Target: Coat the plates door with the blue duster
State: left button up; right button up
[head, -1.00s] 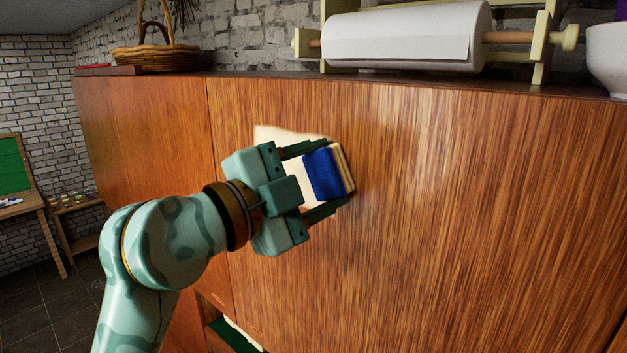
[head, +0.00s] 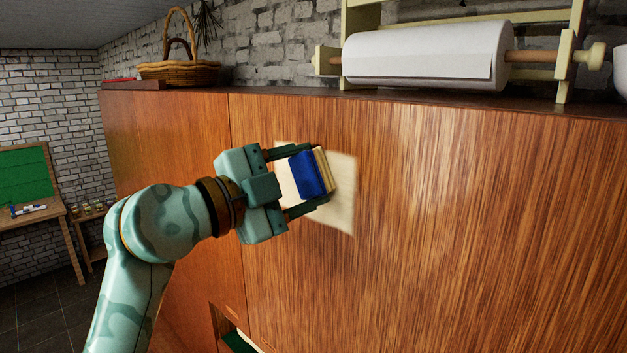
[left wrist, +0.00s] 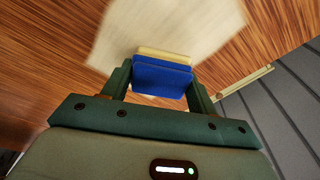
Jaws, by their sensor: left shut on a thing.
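My left gripper (head: 301,181) is shut on the blue duster (head: 307,175), a blue block with a cream pad on its far side. The duster also shows between the fingers in the left wrist view (left wrist: 162,77). Its pad is at the face of the plates door (head: 440,220), a large striped wood panel; I cannot tell whether it touches. A pale cream patch (head: 340,207) covers a small part of the door around and beside the duster, and it shows wide in the left wrist view (left wrist: 120,30). The rest of the door's visible face is bare wood. My right gripper is not in view.
On top of the wall unit stand a wicker basket (head: 178,72) at the left and a paper towel roll (head: 425,55) on a holder. Another wood door (head: 165,150) adjoins at the left. An opening (head: 235,335) shows below. A table (head: 35,215) stands far left.

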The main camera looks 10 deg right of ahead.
pick_arm(q)
jog(key=w+a, duration=0.5)
jog(key=w, duration=0.3)
jog(key=shift+a, duration=0.4)
dwell(0.5)
jog(key=shift+s+d+r+v, duration=0.1)
jog(key=shift+s+v, duration=0.05)
jog(key=shift+v, duration=0.8)
jog(key=shift+s+d+r+v, duration=0.1)
jog(key=shift+s+v, duration=0.05)
jog(key=shift+v, duration=0.85)
jog(key=shift+s+v, duration=0.15)
jog(key=shift+v, duration=0.8)
jog(key=v, duration=0.3)
jog(key=shift+s+d+r, duration=0.1)
jog(key=shift+s, duration=0.1)
